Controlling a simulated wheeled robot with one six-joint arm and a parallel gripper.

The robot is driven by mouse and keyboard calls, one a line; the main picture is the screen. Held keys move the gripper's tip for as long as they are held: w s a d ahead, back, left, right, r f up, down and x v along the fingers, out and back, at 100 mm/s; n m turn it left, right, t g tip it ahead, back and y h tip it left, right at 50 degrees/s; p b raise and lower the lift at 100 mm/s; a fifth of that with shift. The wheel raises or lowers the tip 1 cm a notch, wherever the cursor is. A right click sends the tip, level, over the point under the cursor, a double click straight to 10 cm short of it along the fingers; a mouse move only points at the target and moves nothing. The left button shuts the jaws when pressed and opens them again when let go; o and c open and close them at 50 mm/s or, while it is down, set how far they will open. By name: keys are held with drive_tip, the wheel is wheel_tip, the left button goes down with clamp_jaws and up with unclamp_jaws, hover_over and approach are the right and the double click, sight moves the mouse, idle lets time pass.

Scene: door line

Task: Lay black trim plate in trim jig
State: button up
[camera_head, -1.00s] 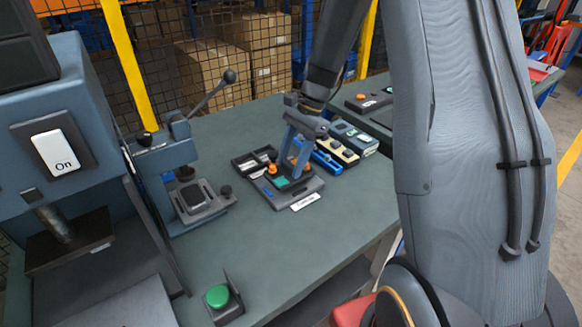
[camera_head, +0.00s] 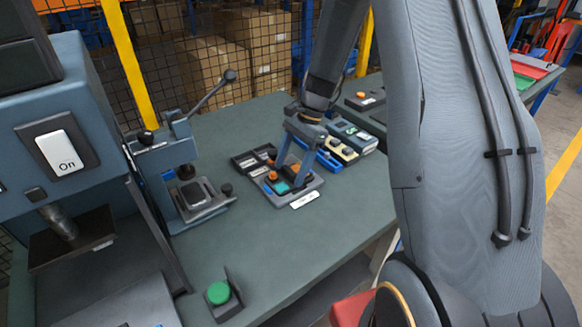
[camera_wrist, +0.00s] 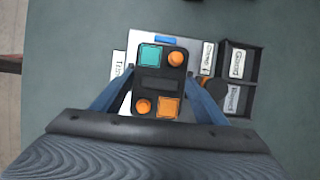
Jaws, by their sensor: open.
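The black trim plate (camera_wrist: 158,84) carries a teal square, an orange square and two round orange knobs. It lies over the pale grey trim jig (camera_wrist: 193,49), between my fingers in the wrist view. The plate's teal and orange parts also show in the head view, on the jig (camera_head: 314,184). My gripper (camera_wrist: 161,88) is open, with one blue finger on each side of the plate. I cannot tell whether the fingers touch it or whether the plate is fully seated. In the head view my gripper (camera_head: 289,174) reaches down over the jig.
A black compartment tray (camera_wrist: 254,68) with labels stands right beside the jig in the wrist view. In the head view, a lever press (camera_head: 190,178), a green button (camera_head: 218,294) and several small devices (camera_head: 352,136) stand around it.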

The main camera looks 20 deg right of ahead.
drive_tip(key=b+v, duration=0.3)
drive_tip(key=v, duration=0.9)
drive_tip(key=s+a+f+n+t+h, duration=0.1)
drive_tip(key=s+a+f+n+h, duration=0.1)
drive_tip(key=s+n, duration=0.5)
drive_tip(key=s+a+f+n+t+h, duration=0.1)
drive_tip(key=s+a+f+n+h, duration=0.1)
drive_tip(key=s+n, duration=0.5)
drive_tip(key=s+a+f, duration=0.1)
drive_tip(key=s+f, duration=0.1)
drive_tip(key=s, duration=0.3)
drive_tip(key=shift+t, duration=0.3)
drive_tip(key=shift+w, duration=0.1)
